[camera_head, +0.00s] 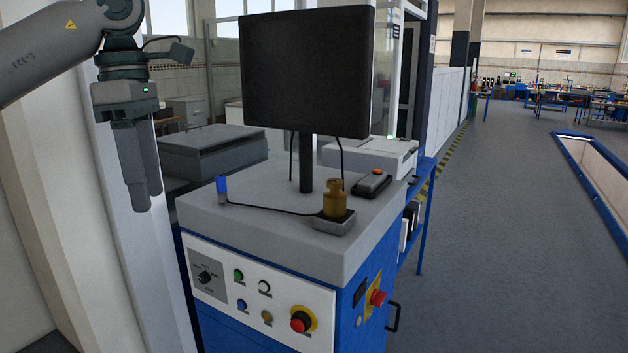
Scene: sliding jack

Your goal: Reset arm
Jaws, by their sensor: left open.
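My left gripper (142,203) hangs with its fingers pointing down at the upper left, in front of a pale pillar. It is open and holds nothing. It is apart from the cabinet (262,235), to the left of its grey top. A brass weight (335,198) stands upright on a small grey block (333,223) on the cabinet top. A blue-tipped plug (222,188) stands at the top's left edge, with a black cable running toward the block. My right gripper does not show.
A black monitor (307,72) on a post rises from the cabinet top. A dark box with an orange button (373,184) lies behind the weight. The front panel carries knobs and a red emergency button (301,321). Open grey floor (500,240) lies to the right.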

